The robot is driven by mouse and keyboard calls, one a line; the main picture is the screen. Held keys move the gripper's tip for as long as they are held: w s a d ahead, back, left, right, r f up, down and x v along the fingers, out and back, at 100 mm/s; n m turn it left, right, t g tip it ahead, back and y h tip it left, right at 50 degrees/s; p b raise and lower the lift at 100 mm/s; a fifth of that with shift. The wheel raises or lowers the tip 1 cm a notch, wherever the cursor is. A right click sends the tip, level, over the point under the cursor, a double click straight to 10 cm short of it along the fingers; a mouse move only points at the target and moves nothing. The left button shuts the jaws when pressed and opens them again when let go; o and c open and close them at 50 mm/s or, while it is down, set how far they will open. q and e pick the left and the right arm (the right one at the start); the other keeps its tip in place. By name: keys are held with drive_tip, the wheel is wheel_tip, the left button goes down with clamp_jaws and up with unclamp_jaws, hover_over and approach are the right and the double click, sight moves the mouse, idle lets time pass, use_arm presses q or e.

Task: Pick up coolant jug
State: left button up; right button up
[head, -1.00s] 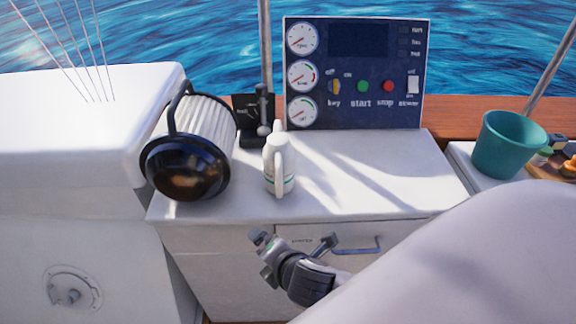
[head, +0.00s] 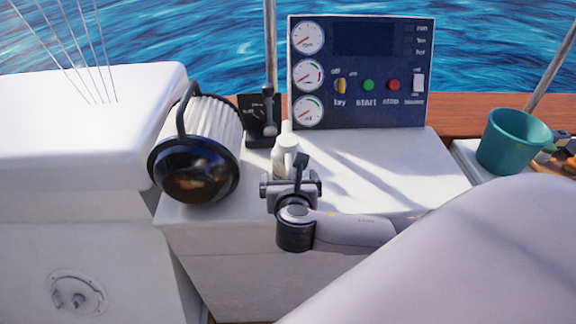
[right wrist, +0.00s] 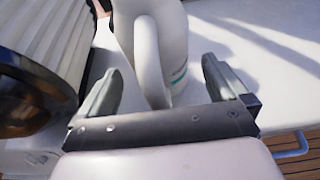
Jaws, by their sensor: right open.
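The white coolant jug (head: 284,157) stands upright on the white counter, its lower part hidden behind my right gripper in the head view. In the right wrist view, the jug (right wrist: 178,45) with its loop handle rises between and just beyond the fingers. My right gripper (head: 291,180) is in front of the jug. In the right wrist view, the right gripper (right wrist: 160,88) is open, with one finger on each side of the jug and gaps left between. My left gripper is not in view.
A ribbed white cylinder with a black end (head: 197,155) lies close left of the jug. A black lever unit (head: 260,120) and a gauge panel (head: 360,75) stand behind. A teal bucket (head: 506,140) is at right. The counter right of the jug is clear.

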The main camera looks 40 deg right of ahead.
drive_tip(key=shift+w+d+f, duration=0.2)
drive_tip(key=shift+w, duration=0.25)
drive_tip(key=c, duration=1.4)
drive_tip(key=shift+r, duration=0.1)
drive_tip(key=shift+c, duration=0.6)
drive_tip(key=shift+r, duration=0.15)
